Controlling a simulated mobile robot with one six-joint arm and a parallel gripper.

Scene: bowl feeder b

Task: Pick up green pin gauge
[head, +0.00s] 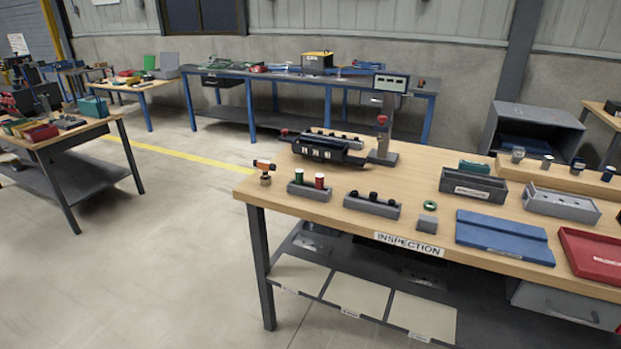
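A small green cylinder (299,176), which looks like the green pin gauge, stands upright in a grey block (309,192) near the left front of the inspection table. A red cylinder (320,180) with a pale top stands beside it on the right, in the same block. The lower part of the green pin is hidden in the block. My gripper is not in view.
The wooden inspection table (440,167) also holds an orange-and-black tool (264,170) left of the block, a grey block with black knobs (372,205) to its right, a dark fixture (328,150) behind, a green ring (430,205) and a blue tray (505,237).

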